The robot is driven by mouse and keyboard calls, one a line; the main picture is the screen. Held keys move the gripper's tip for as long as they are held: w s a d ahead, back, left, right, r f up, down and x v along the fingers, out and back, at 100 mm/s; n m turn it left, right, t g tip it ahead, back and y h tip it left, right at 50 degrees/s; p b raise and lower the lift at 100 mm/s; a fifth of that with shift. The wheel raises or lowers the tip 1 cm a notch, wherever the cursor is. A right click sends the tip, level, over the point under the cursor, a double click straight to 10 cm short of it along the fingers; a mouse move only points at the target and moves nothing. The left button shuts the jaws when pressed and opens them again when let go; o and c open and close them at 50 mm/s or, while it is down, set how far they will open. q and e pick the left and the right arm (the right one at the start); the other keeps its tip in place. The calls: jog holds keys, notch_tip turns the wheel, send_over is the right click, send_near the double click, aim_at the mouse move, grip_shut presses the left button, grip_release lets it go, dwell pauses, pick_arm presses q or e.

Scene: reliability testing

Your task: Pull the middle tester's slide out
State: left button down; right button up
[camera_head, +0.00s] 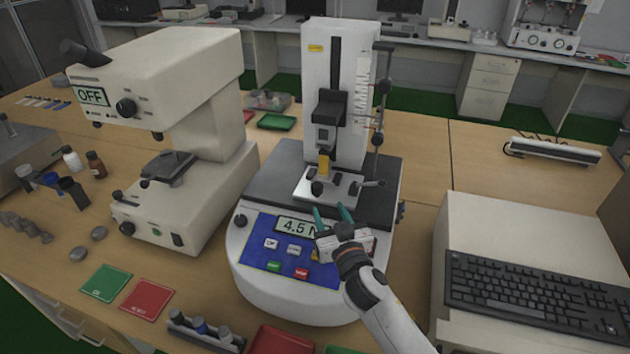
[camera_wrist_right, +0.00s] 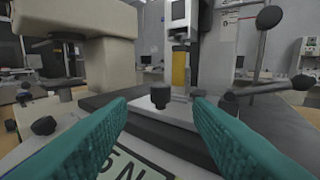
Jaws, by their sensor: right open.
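The middle tester (camera_head: 330,110) is a white upright column on a round base, with a blue panel and a display reading "4.5 N". Its slide (camera_head: 338,186) is a pale metal plate at the foot of the column, with dark knobs on it. In the right wrist view the slide (camera_wrist_right: 182,113) lies ahead, with a black knob (camera_wrist_right: 160,95) between my fingers. My right gripper (camera_head: 334,216) has teal fingers, open and empty, just in front of the slide above the display; its fingers also show in the right wrist view (camera_wrist_right: 160,118). My left gripper is not in view.
A beige microscope-like tester (camera_head: 190,130) reading "OFF" stands at the left. A white box with a black keyboard (camera_head: 530,295) is at the right. A green mat (camera_head: 106,283) and a red mat (camera_head: 148,299) lie front left. Open wood table (camera_head: 480,160) lies right of the tester.

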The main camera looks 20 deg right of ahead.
aim_at(319, 189)
jog(key=w, duration=0.4)
jog(key=shift+w+r+p, duration=0.3)
jog(key=shift+w+p, duration=0.05)
jog(key=shift+w, duration=0.05)
jog(key=w, duration=0.4)
jog(key=shift+w+f, duration=0.2)
jog(key=shift+f, duration=0.05)
jog(key=shift+w, duration=0.45)
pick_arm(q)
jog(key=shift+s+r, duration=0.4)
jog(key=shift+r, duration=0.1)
pick_arm(e)
jog(key=shift+w, duration=0.15)
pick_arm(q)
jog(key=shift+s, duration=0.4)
pick_arm(e)
grip_shut()
